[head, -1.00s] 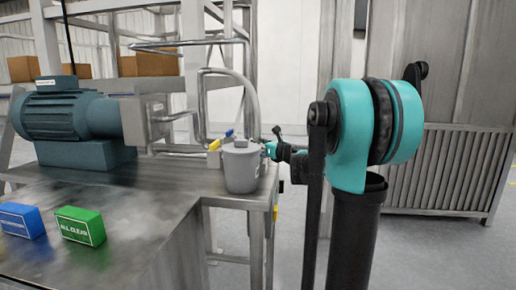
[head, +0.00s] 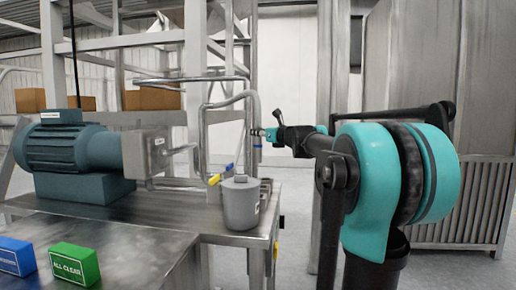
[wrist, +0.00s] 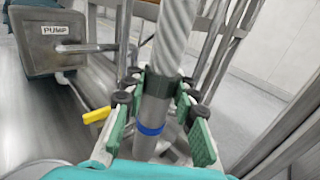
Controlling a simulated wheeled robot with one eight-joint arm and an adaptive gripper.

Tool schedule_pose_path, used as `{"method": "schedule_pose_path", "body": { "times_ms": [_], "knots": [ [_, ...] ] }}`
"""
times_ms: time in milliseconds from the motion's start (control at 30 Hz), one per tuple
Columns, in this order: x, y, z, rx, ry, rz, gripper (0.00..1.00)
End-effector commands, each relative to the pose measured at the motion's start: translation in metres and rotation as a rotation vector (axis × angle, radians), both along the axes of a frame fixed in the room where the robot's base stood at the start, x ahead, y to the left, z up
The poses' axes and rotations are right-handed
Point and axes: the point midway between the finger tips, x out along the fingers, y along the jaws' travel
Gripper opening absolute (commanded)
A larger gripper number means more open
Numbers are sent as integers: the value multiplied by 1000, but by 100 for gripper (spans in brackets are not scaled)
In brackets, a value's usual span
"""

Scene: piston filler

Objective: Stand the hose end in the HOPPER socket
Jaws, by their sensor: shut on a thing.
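My gripper (head: 264,133) is shut on the hose end, a metal tube with a blue band, above the right side of the grey pot (head: 240,208). The hose end (head: 257,154) hangs roughly upright and appears clear of the pot. In the wrist view my gripper's green fingers (wrist: 160,112) flank the hose end (wrist: 152,118), with the ribbed pale hose (wrist: 174,35) rising above it. I cannot make out a socket marked HOPPER in either view.
A teal motor (head: 65,150) joins a grey block (head: 146,153), labelled PUMP in the wrist view (wrist: 55,43). A yellow handle (head: 214,180) is beside the pot. Blue (head: 15,257) and green (head: 74,264) blocks sit on the front bench. Pipes and frame posts stand behind.

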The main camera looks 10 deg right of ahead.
Motion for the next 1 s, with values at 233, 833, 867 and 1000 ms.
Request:
{"method": "schedule_pose_path", "body": {
  "times_ms": [233, 833, 867, 1000],
  "knots": [
    [0, 0, 24, 0, 0, 0, 0],
    [0, 0, 67, 0, 0, 0, 0],
    [0, 0, 68, 0, 0, 0, 0],
    [0, 0, 71, 0, 0, 0, 0]
  ]
}}
